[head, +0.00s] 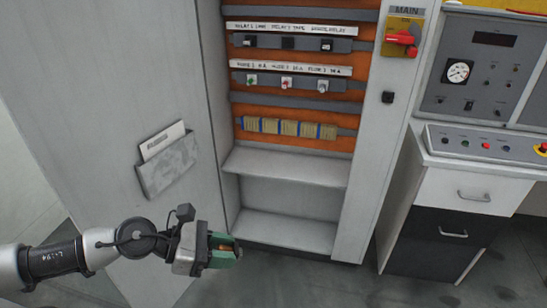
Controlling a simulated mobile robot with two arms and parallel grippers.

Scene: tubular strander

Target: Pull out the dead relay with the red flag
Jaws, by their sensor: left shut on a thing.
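My left gripper (226,250) is low in front of the open cabinet, near its bottom shelf. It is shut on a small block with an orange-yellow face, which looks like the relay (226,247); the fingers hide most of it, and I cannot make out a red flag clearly. On the top rail of the cabinet, under the relay labels, a relay (250,42) sits at the left and another (327,46) at the right. The middle socket (288,44) between them looks dark and flat, with no relay standing out. My right gripper is out of view.
Below are a row of fuses (286,83) and a terminal strip (285,127). Two bare shelves (286,165) lie under them. The open door with a document pocket (168,165) is at left. A red main switch (402,38) and a control desk (480,145) are at right.

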